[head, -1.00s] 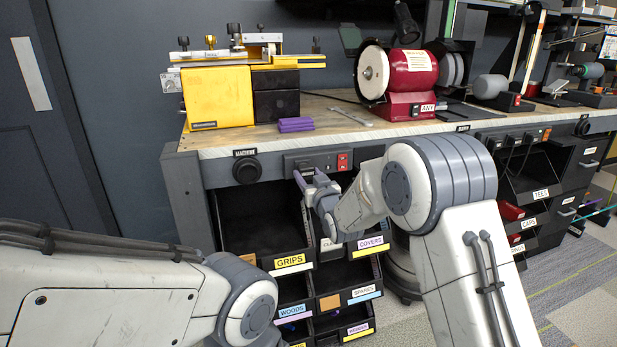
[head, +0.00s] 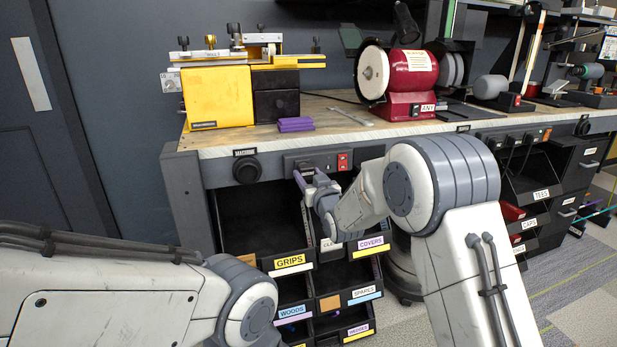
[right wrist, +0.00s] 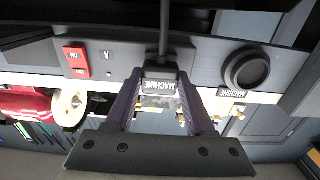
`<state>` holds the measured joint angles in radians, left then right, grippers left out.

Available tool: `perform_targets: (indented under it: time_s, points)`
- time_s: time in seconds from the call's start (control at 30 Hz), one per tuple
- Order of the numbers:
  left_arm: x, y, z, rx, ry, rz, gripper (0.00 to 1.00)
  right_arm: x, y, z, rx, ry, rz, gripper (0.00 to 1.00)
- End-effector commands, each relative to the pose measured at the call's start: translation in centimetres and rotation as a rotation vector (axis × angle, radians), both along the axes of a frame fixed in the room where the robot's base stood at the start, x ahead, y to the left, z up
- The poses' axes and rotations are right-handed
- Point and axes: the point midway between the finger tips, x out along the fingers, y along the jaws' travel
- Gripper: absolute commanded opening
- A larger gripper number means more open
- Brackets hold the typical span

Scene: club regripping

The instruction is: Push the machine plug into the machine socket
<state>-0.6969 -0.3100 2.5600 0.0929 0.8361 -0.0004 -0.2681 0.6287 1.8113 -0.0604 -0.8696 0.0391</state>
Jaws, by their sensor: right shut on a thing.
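The machine plug (right wrist: 160,84) is a dark block labelled MACHINE, with a dark cable (right wrist: 164,30) running from it in the right wrist view. My right gripper (head: 308,178) has purple fingers and is shut on this plug; the fingers also show in the right wrist view (right wrist: 160,76). The machine socket (head: 246,170) is a round black ring under a MACHINE label on the bench's front edge. It also shows in the right wrist view (right wrist: 246,68), to the side of the plug and apart from it. My left arm comes in from the left; its gripper is out of frame.
A panel with a red switch (head: 342,161) is on the bench front beside my right gripper. Black bins (head: 262,222) are below. On the bench (head: 345,128) are a yellow machine (head: 218,97), purple pieces (head: 295,125) and a red grinder (head: 408,75).

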Motion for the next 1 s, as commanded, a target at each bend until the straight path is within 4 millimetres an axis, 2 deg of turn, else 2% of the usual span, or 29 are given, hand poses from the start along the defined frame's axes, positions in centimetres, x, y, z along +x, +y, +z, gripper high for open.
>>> perform_targets:
  time_s: [0.77, 0.8, 0.87, 0.9, 1.0]
  points:
    - [0.0, 0.0, 0.1, 0.000, 0.000, 0.000, 0.85, 1.0, 0.3, 0.1, 0.001, -0.002, 0.000, 0.00]
    - [0.0, 0.0, 0.1, 0.000, 0.000, 0.000, 0.85, 1.1, 0.4, 0.1, 0.001, -0.002, 0.000, 0.58]
    - [0.0, 0.0, 0.1, 0.000, 0.000, 0.000, 0.85, 1.1, 0.3, 0.1, 0.000, -0.001, 0.000, 0.81]
    - [0.0, 0.0, 0.1, 0.000, 0.000, 0.000, 0.85, 1.1, 0.4, 0.1, 0.000, -0.001, 0.000, 0.89]
    - [0.0, 0.0, 0.1, 0.000, 0.000, 0.000, 0.85, 1.0, 0.3, 0.1, 0.000, -0.001, 0.000, 0.89]
